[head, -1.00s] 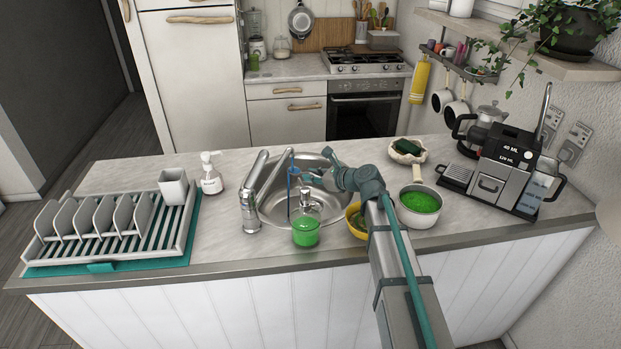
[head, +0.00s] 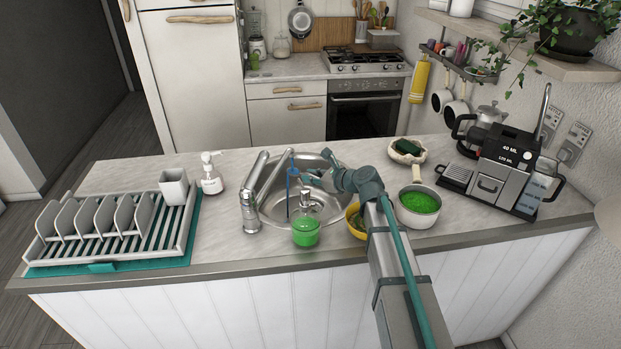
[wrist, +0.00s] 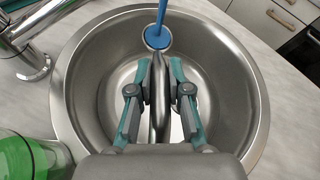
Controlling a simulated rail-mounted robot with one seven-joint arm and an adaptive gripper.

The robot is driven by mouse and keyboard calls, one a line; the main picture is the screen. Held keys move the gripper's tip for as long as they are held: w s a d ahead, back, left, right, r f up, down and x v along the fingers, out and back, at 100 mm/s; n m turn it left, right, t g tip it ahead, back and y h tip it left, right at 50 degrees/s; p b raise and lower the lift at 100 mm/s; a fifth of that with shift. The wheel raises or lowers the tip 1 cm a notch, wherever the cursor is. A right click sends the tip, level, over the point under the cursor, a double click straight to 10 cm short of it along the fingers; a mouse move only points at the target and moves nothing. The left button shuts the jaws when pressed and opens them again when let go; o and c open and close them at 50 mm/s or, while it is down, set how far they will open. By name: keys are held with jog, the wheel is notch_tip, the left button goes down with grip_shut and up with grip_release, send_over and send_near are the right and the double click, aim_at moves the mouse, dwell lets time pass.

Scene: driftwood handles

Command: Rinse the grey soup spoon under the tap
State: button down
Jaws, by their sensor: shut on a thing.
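My gripper (head: 312,177) is over the round steel sink (head: 335,205). In the wrist view its two teal-padded fingers (wrist: 158,92) are closed around the handle of the grey soup spoon (wrist: 157,110). The spoon points away from my gripper, and its rounded end lies under a blue stream of water (wrist: 161,20). The stream also shows in the head view (head: 292,180), falling from the spout of the chrome tap (head: 248,205) into the sink. The spoon is too small to make out clearly in the head view.
A green soap dispenser (head: 305,232) stands at the sink's front rim. A yellow bowl (head: 354,224) and a white pot (head: 420,203) with green contents are to the right. A dish rack (head: 165,240) stands left, a white pump bottle (head: 211,175) beside the tap.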

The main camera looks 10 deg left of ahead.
jog(key=shift+w+d, duration=0.1)
jog(key=shift+w, duration=0.1)
jog(key=shift+w+d, duration=0.25)
jog(key=shift+w, duration=0.1)
jog(key=shift+s+a, duration=0.1)
jog(key=shift+s, duration=0.05)
jog(key=shift+s+a+p, duration=0.25)
jog(key=shift+s+p, duration=0.1)
jog(key=shift+s, duration=0.05)
jog(key=shift+w+d, duration=0.1)
jog(key=shift+w, duration=0.1)
dwell(0.4)
jog(key=shift+w+d, duration=0.25)
jog(key=shift+w, duration=0.1)
jog(key=shift+s+a, duration=0.1)
jog(key=shift+s, duration=0.1)
jog(key=shift+s+a+p, duration=0.25)
jog(key=shift+s+p, duration=0.1)
jog(key=shift+d, duration=0.1)
